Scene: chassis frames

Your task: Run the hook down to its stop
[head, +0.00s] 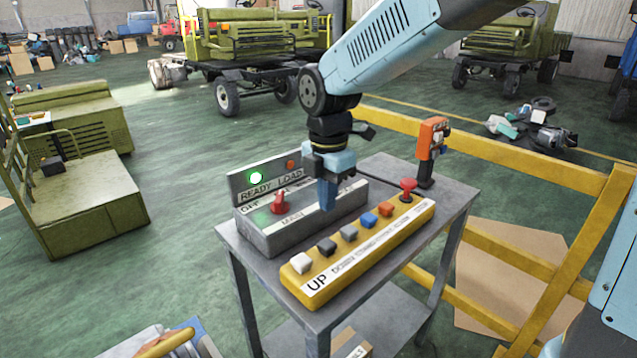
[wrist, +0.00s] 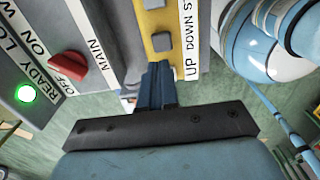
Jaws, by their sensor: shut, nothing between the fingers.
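A yellow button pendant (head: 370,252) lies on the cart with a row of buttons. Its white button (head: 301,263) is at the UP label end, and a dark grey button (head: 326,246) comes after it. In the wrist view the dark grey button (wrist: 162,41) is beside the DOWN label, just past my fingertips. My gripper (head: 327,207) is shut and empty, pointing down near the pendant's left part. Its fingers also show in the wrist view (wrist: 157,75), where the white button is hidden. Whether it touches the pendant I cannot tell. No hook is in view.
A grey box (head: 283,231) with a lit green READY lamp (head: 257,177) and a red MAIN knob (head: 279,203) stands behind the pendant. A red mushroom button (head: 408,188) and an orange handset (head: 432,140) are to the right. Yellow rails (head: 500,158) flank the cart.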

